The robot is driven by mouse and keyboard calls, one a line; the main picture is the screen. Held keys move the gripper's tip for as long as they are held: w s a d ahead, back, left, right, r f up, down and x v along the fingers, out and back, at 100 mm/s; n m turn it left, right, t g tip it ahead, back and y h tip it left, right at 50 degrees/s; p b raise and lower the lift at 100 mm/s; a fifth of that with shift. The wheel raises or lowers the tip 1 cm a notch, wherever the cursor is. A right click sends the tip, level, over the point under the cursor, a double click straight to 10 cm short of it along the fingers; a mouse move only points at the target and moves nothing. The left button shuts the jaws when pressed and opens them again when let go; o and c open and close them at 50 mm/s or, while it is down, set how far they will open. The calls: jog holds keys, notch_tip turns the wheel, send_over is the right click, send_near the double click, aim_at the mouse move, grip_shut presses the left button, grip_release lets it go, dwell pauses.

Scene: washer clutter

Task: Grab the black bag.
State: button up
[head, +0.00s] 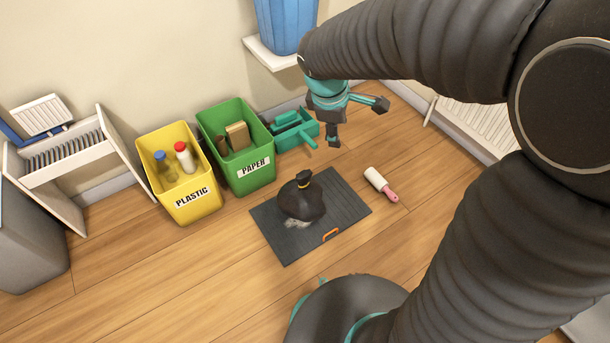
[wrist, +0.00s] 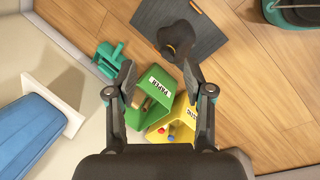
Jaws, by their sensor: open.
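The black bag (head: 299,200) sits upright on a dark grey mat (head: 346,204) on the wooden floor. Its tied neck has a yellow band, and a pale patch shows at its lower front. In the wrist view the bag (wrist: 177,40) is near the top centre, beyond the fingertips, on the mat (wrist: 213,38). My gripper (head: 358,120) is open and empty in the head view, above and behind the bag, to its right, and apart from it. In the wrist view my gripper (wrist: 159,75) has its two fingers spread wide.
A yellow PLASTIC bin (head: 181,205) and a green PAPER bin (head: 243,181) stand left of the mat. A teal dustpan-like item (head: 296,133) lies behind it. A lint roller (head: 381,185) lies to the right. A blue bin (head: 285,25) is on a white shelf.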

aim_at(302, 174)
jog(key=w+a+f+n+h+b, duration=0.1)
jog(key=w+a+f+n, duration=0.2)
jog(key=a+f+n, duration=0.45)
jog(key=w+a+f+n+h+b, duration=0.1)
jog(key=w+a+f+n+b, duration=0.2)
jog(key=f, duration=0.7)
jog(key=shift+m+y, duration=0.25)
jog(key=shift+y, duration=0.05)
jog(key=x, duration=0.8)
jog(key=shift+w+a+f, duration=0.2)
jog(key=shift+a+f, duration=0.05)
jog(key=shift+f, duration=0.2)
jog(key=shift+a+b+x, duration=0.2)
jog(key=shift+b+x, duration=0.65)
jog(key=shift+x, duration=1.75)
grip_shut()
